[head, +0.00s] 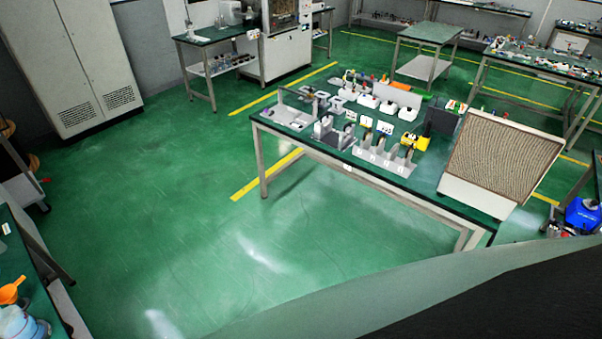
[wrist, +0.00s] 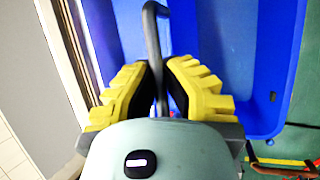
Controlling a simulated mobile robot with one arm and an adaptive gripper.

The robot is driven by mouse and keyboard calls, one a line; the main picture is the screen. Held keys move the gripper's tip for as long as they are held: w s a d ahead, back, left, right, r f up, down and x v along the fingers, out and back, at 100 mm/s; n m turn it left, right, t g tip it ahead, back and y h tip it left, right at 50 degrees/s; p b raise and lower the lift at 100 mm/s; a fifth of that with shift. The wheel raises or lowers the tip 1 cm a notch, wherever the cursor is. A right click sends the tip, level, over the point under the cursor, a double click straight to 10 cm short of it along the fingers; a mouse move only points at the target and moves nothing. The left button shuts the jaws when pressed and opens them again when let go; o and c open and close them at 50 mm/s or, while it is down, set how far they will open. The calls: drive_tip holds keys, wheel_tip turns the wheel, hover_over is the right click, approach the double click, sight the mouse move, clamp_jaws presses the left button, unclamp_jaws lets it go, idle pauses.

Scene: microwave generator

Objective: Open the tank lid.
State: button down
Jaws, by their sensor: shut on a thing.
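In the wrist view, my gripper (wrist: 161,72) has two yellow-sided fingers with dark pads. They are closed around a dark, curved bar-like handle (wrist: 152,32). The handle runs up between the fingers and hooks over to the right at its top. Its lower part is hidden behind the fingers and my wrist. Behind it is a large blue body (wrist: 254,62) with a raised rim, perhaps the tank or its lid. Where the handle joins it is hidden, so I cannot tell whether the lid is raised. The head view shows neither my gripper nor this handle clearly.
In the head view, a green-topped table (head: 424,190) holds several fixtures and a tan panel box (head: 500,160). A grey cabinet (head: 75,60) stands at the back left. Open green floor (head: 170,200) lies in between. A grey panel (wrist: 35,75) edges the wrist view's left.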

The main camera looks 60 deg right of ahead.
drive_tip(key=shift+w+a+b, duration=0.15)
drive_tip(key=shift+a+b, duration=0.25)
drive_tip(key=shift+a, duration=0.45)
drive_tip(key=shift+r, duration=0.1)
drive_tip(key=c, duration=1)
unclamp_jaws()
